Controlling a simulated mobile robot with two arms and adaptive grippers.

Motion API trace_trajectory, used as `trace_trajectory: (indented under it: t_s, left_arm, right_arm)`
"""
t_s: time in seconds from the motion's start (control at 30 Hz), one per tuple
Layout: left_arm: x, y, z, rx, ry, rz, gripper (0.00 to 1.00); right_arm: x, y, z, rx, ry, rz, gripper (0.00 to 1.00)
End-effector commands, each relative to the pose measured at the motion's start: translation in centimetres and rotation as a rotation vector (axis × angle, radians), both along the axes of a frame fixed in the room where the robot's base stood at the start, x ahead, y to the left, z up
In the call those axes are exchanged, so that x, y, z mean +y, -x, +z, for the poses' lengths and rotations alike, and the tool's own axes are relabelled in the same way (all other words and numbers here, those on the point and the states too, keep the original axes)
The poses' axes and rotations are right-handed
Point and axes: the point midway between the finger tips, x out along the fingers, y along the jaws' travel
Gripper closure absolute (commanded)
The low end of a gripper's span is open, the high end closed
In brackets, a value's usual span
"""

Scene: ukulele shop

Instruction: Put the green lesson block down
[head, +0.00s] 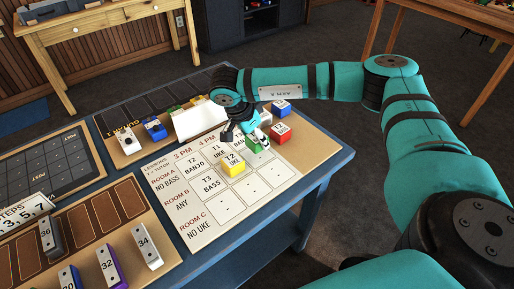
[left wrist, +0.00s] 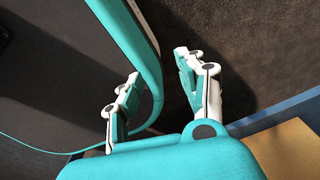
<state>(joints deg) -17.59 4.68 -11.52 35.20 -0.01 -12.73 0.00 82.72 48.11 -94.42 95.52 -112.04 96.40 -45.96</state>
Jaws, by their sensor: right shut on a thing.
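My right gripper (head: 250,136) is shut on the green lesson block (head: 258,147), over the upper right part of the lesson board (head: 207,231). The fingers hide part of the block, and I cannot tell whether it touches the board. A yellow block (head: 233,168) sits on the board just to the left and nearer. A red block (head: 281,133) and a blue block (head: 280,108) sit to the right, on the tan surface beside the grid. My left gripper (left wrist: 163,95) is open and empty in the left wrist view, away from the blocks.
A white card (head: 199,120) stands behind the board, with small coloured pieces beside it. A tan tray (head: 171,257) with numbered blocks lies at the front left, and a dark grid panel (head: 47,165) is at the left. The board's front cells are clear.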

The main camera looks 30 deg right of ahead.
Motion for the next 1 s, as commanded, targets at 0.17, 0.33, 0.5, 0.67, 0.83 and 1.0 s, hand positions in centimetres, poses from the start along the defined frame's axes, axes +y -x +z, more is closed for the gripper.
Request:
trace_trajectory:
  t_s: [0.17,0.33,0.5,0.67,0.83,1.0]
  left_arm:
    - [0.0,0.0,-1.5,0.0,-0.001,0.0,0.6]
    - [0.0,-0.5,-2.6,-0.007,0.001,0.001,0.6]
    - [-0.1,-1.4,-2.2,-0.022,0.002,0.001,0.6]
    - [-0.1,-1.5,-2.5,-0.025,0.003,0.001,0.6]
    - [-0.1,-1.3,-2.4,-0.022,0.003,0.002,0.6]
    - [-0.2,-1.1,-2.5,-0.019,0.003,0.002,0.6]
  right_arm:
    - [0.0,0.0,-2.1,0.001,0.0,0.001,0.85]
    - [0.0,0.0,-3.7,0.0,0.0,0.0,0.85]
    - [0.0,0.0,-3.5,0.0,0.0,0.0,0.85]
    - [0.0,0.0,-3.9,0.001,0.0,0.0,0.85]
    - [0.0,0.0,-3.8,0.001,0.0,-0.001,0.34]
    - [0.0,0.0,-3.8,0.001,0.0,-0.001,0.3]
